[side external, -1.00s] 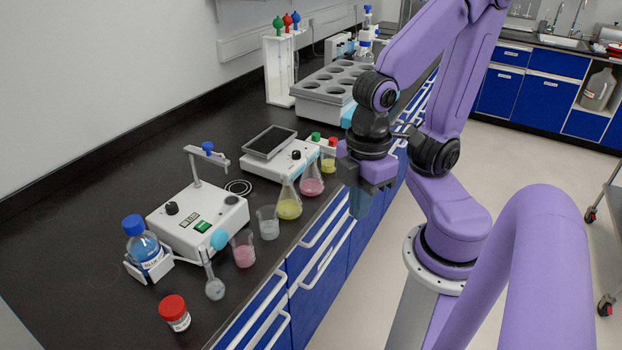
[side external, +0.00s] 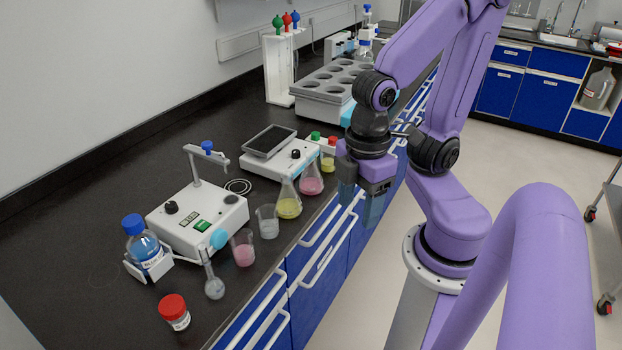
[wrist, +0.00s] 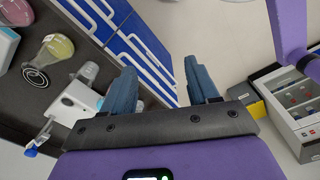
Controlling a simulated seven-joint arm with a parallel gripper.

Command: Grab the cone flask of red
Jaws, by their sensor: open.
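The conical flask of red (side external: 312,182), with pinkish-red liquid, stands upright near the bench's front edge in the side view, beside a conical flask of yellow (side external: 289,204). My gripper (side external: 360,203) is open and empty, pointing down just beyond the bench edge, to the right of the red flask and apart from it. In the wrist view the two fingers (wrist: 160,78) are spread with only floor and drawer fronts between them. A vessel with pink liquid (wrist: 17,12) is cut off at the upper left there; I cannot tell whether it is the red flask.
A clear beaker (side external: 267,224) and a pink beaker (side external: 243,249) stand left of the flasks. A balance (side external: 280,157) is behind them, and a small yellow vessel (side external: 328,164) is close by. Blue drawers with handles (side external: 325,245) line the bench front.

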